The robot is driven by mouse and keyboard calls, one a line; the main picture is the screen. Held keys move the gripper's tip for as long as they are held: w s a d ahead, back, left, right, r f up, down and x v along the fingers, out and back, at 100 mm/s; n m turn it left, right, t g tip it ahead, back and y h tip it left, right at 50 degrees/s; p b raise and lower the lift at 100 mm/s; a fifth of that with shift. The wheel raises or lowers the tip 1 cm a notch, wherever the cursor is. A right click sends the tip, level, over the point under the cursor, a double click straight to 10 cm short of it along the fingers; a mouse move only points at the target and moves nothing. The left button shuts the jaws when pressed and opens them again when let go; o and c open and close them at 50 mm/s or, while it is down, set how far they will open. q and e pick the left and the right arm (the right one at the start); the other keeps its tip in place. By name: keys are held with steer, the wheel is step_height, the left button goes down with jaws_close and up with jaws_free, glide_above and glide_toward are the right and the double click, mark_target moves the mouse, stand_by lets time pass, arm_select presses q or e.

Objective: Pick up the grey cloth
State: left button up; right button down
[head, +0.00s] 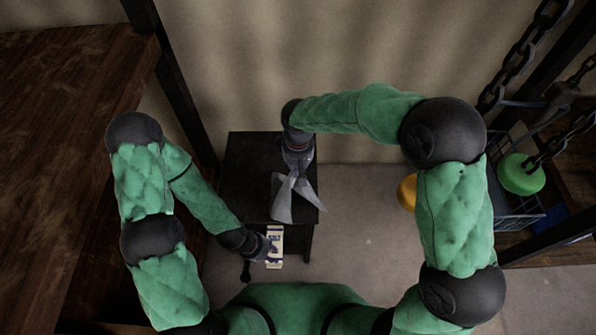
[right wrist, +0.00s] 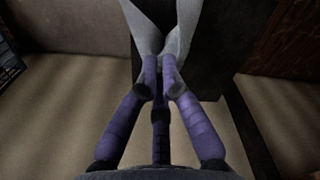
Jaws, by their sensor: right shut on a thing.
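The grey cloth (head: 284,204) hangs in folds from my right gripper (head: 297,172), over the top of a small black table (head: 245,180). In the right wrist view the cloth (right wrist: 176,28) is pinched between the purple fingertips of my right gripper (right wrist: 161,80) and spreads out beyond them in two flaps. I cannot tell whether its lower end touches the table. My left gripper (head: 264,246) is low at the table's front, beside a pale labelled box (head: 275,236) and partly over it. Whether its fingers are open or closed on the box is unclear.
A dark wooden table (head: 70,130) fills the left side. On the right are hanging chains (head: 520,50), a green round object (head: 521,174), a wire basket (head: 515,212) and a yellow round object (head: 407,191). The floor (head: 360,235) right of the black table is clear.

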step_height(320, 180, up, 19)
steer(key=p, duration=1.3)
steer(key=shift+r, duration=0.2)
